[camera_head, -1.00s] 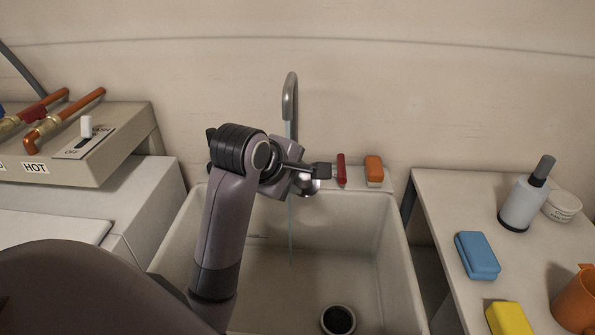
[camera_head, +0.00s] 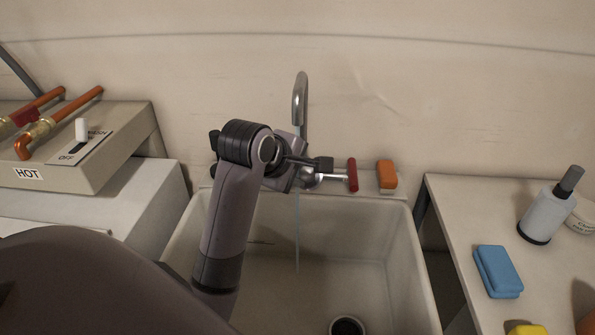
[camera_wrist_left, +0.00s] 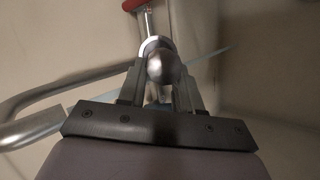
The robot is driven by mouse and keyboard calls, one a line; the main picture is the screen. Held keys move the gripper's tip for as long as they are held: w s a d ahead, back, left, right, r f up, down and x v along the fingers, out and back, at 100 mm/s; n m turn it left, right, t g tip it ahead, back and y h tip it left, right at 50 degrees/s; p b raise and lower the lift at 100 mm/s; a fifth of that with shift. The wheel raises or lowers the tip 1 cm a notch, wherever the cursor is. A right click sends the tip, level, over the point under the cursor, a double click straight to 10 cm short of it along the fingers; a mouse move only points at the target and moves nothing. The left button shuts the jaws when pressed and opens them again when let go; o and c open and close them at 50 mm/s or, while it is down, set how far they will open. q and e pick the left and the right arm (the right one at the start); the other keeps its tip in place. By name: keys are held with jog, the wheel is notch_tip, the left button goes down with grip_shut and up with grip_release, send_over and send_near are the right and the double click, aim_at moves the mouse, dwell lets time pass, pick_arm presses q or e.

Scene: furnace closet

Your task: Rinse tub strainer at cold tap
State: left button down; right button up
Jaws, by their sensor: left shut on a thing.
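My left gripper (camera_head: 312,172) is at the back rim of the sink, in front of the grey curved spout (camera_head: 300,95). It is shut on a rounded metal knob (camera_wrist_left: 163,66), which sits between the fingers in the left wrist view. A metal rod runs from this knob to a red handle (camera_head: 352,175). A thin water stream (camera_head: 297,235) falls into the sink. The sink's round drain opening (camera_head: 346,328) has a pale ring and dark centre. I cannot make out a separate strainer. My right gripper is not in view.
The white sink (camera_head: 405,250) is otherwise empty. An orange sponge (camera_head: 387,174) sits on its back ledge. A right-hand counter holds a blue sponge (camera_head: 498,271) and a bottle (camera_head: 546,212). A box with copper pipes and a switch (camera_head: 82,130) stands at left.

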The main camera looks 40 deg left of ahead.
pick_arm(q)
jog(key=shift+w+d, duration=0.1)
dwell(0.6)
jog(key=shift+w+d, duration=0.3)
jog(key=shift+w, duration=0.05)
jog(key=shift+s+a, duration=0.15)
jog(key=shift+s+a, duration=0.25)
jog(key=shift+s, duration=0.05)
jog(key=shift+w, duration=0.1)
dwell(0.3)
jog(key=shift+w+d, duration=0.35)
jog(key=shift+d, duration=0.05)
